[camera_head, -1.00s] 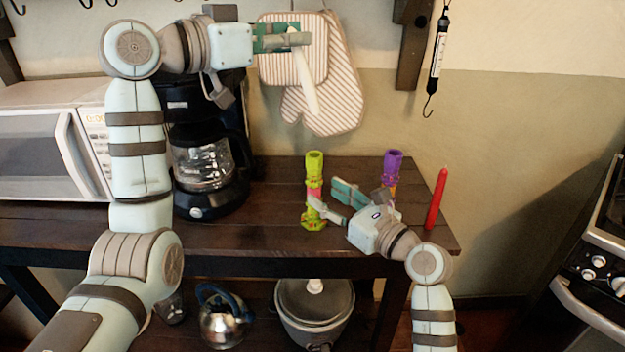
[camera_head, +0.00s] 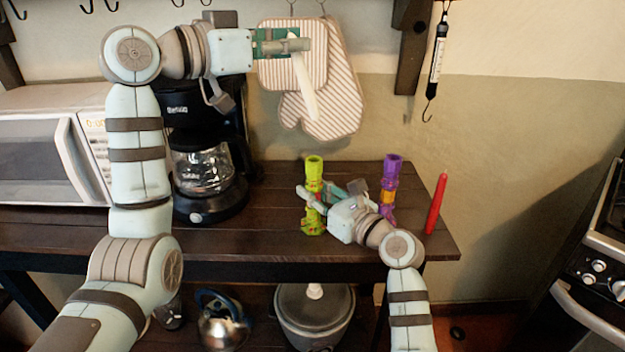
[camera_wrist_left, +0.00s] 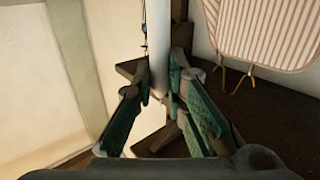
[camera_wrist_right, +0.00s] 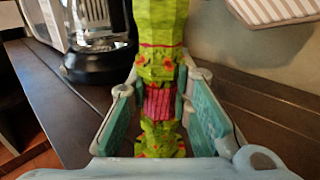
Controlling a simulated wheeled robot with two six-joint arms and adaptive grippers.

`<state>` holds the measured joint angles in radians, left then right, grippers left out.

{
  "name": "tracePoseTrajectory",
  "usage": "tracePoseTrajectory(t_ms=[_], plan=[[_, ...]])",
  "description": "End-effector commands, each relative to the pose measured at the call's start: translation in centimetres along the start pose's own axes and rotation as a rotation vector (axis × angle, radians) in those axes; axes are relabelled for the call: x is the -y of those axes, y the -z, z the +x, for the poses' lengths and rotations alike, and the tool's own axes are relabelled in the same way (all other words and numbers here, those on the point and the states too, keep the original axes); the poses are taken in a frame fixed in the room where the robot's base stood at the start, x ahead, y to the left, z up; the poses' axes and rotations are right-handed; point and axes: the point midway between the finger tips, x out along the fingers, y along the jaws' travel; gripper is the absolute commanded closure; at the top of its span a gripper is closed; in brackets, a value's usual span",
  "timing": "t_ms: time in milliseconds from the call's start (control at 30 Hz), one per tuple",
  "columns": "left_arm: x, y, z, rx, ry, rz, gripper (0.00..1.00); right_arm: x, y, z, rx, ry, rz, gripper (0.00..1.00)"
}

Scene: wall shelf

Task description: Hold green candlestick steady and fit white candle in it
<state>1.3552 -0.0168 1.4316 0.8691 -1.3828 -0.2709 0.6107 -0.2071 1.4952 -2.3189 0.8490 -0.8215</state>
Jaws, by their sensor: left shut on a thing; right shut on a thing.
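The green candlestick (camera_head: 314,166) stands upright on the dark wooden table, with red and pink markings. My right gripper (camera_head: 316,196) is shut around its middle; in the right wrist view the candlestick (camera_wrist_right: 160,65) stands between the two fingers (camera_wrist_right: 160,105). The white candle (camera_head: 305,92) hangs from my left gripper (camera_head: 290,45), which is shut on it high above the table, left of and above the candlestick. The candle is slightly tilted in the head view. The left wrist view shows the candle (camera_wrist_left: 158,45) between the fingers (camera_wrist_left: 160,88).
A purple candlestick (camera_head: 391,172) and a red candle (camera_head: 436,203) stand to the right on the table (camera_head: 260,232). A coffee maker (camera_head: 205,165) and a microwave (camera_head: 45,150) stand on the left. Striped oven mitts (camera_head: 335,110) hang on the wall behind the candle.

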Motion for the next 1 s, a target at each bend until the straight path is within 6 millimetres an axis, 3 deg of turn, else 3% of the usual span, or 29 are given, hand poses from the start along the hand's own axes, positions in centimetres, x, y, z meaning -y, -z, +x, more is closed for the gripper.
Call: tracePoseTrajectory(t_ms=[200,367,533,633,800,1000], plan=[[-0.1,0.4,0.0,0.013,-0.001,0.002,1.0,0.0,0.0,0.0,-0.001,0.0,0.0,1.0],[-1.6,2.5,0.1,0.065,-0.02,0.009,1.0,0.0,0.0,0.0,-0.001,0.0,0.0,1.0],[-3.3,4.3,2.5,0.156,0.018,0.012,1.0,0.0,0.0,0.0,-0.001,0.0,0.0,1.0],[-2.8,3.0,3.9,0.208,0.091,0.003,1.0,0.0,0.0,0.0,-0.001,0.0,0.0,1.0],[-1.0,0.2,4.3,0.265,0.183,-0.01,1.0,0.0,0.0,0.0,0.0,0.0,0.0,1.0],[-0.4,-0.6,4.1,0.331,0.213,-0.016,1.0,0.0,0.0,0.0,-0.001,-0.001,0.001,1.0]])
